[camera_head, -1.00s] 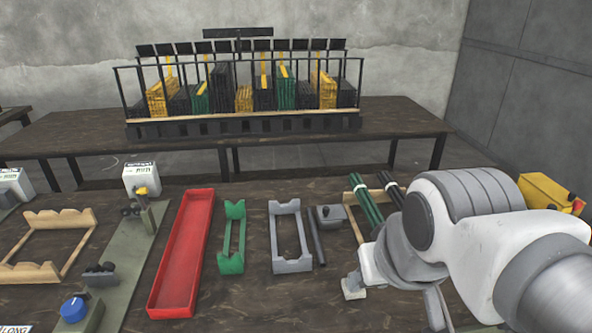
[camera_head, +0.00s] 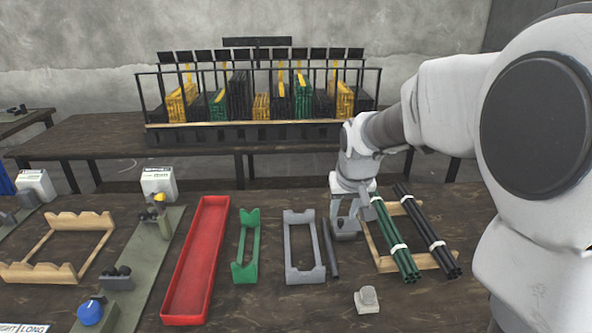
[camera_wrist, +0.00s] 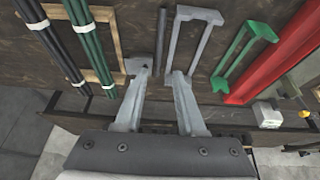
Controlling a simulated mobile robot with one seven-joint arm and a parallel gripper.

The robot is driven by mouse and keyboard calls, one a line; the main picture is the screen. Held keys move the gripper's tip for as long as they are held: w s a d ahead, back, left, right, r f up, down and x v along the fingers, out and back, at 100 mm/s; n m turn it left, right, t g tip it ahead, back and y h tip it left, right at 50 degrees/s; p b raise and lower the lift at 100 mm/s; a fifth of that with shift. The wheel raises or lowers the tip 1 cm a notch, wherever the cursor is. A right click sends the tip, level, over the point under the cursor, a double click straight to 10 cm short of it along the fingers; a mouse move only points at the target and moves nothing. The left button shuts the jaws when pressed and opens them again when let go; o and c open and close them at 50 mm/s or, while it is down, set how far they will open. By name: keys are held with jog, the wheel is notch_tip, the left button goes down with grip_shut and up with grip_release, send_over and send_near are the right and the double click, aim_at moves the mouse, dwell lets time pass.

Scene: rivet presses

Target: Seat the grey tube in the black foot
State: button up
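A dark grey tube (camera_head: 330,248) lies on the bench just right of the grey cradle; the wrist view shows it too (camera_wrist: 161,38). A small dark grey block (camera_head: 346,236) with a rounded top is beside it; I cannot tell whether this is the black foot. In the wrist view the block (camera_wrist: 138,65) is by the left fingertip. My gripper (camera_head: 350,212) points down above and behind the tube and block. Its fingers (camera_wrist: 158,76) are apart with nothing between them, and the tube's near end appears just beyond the gap.
Left of the tube are a grey cradle (camera_head: 288,246), a green cradle (camera_head: 238,268) and a red tray (camera_head: 181,270). A wooden rack (camera_head: 429,262) with green and black tube bundles is close on the right. A light grey block (camera_head: 366,300) stands in front.

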jog(key=w+f, duration=0.4)
jog(key=w, duration=0.1)
jog(key=b, duration=0.2)
send_near(329, 244)
jog(key=x, duration=0.3)
jog(key=shift+s, duration=0.1)
jog(key=shift+b+x, duration=0.85)
jog(key=shift+x, duration=1.9)
grip_shut()
jog(key=shift+r, duration=0.1)
